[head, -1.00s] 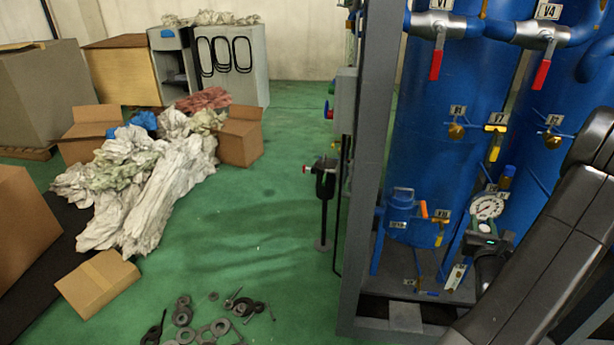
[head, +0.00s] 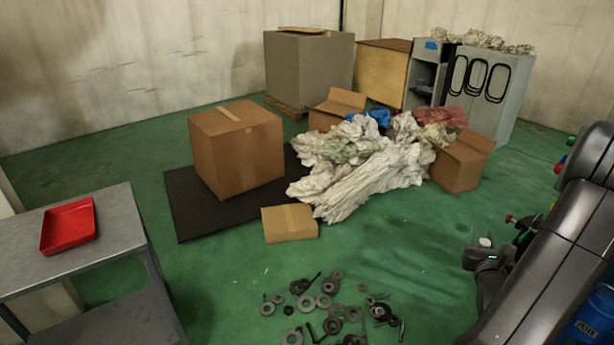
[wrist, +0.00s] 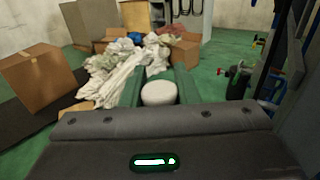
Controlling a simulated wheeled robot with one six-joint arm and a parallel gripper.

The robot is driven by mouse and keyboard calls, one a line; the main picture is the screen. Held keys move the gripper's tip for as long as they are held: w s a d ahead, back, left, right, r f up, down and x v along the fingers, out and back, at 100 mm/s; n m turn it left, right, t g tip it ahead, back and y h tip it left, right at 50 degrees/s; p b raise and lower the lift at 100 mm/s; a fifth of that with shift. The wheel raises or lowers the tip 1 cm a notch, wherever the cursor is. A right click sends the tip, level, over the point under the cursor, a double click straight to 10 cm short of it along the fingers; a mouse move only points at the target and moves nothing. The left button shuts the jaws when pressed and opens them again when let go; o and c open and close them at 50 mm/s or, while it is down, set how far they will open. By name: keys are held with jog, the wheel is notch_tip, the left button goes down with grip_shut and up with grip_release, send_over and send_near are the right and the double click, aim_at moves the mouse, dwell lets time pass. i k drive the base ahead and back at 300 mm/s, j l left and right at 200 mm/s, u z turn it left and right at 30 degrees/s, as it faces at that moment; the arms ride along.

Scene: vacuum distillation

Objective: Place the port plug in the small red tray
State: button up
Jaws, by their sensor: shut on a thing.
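The small red tray (head: 68,228) lies on the grey metal table at the left of the head view, and it looks empty. My gripper (wrist: 158,90) is shut on a pale round piece, which I take for the port plug (wrist: 158,93); it sits between the two greenish fingers. In the head view the gripper is at the right, with the pale plug (head: 485,242) at its tip, well apart from the tray. The plug's lower part is hidden.
The grey table (head: 120,215) has bare top around the tray and a lower shelf. Loose washers and bolts (head: 330,305) lie on the green floor between table and arm. Boxes (head: 237,150) and crumpled pale sheets (head: 370,170) lie behind. A blue vessel (head: 590,325) shows at lower right.

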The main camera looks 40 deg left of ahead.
aim_at(90, 237)
jog(key=u, duration=3.1)
jog(key=i+l+u, duration=0.1)
jog(key=l, duration=0.25)
jog(key=i+l, duration=0.15)
jog(key=l, duration=0.25)
jog(key=i+l+u, duration=0.15)
jog(key=l, duration=0.2)
jog(key=i+l+u, duration=0.1)
jog(key=l, duration=0.25)
jog(key=l+u, duration=0.1)
jog(key=l, duration=0.3)
jog(key=i+j, duration=0.15)
jog(key=i, duration=0.35)
jog(key=i+j, duration=0.15)
jog(key=i, duration=0.3)
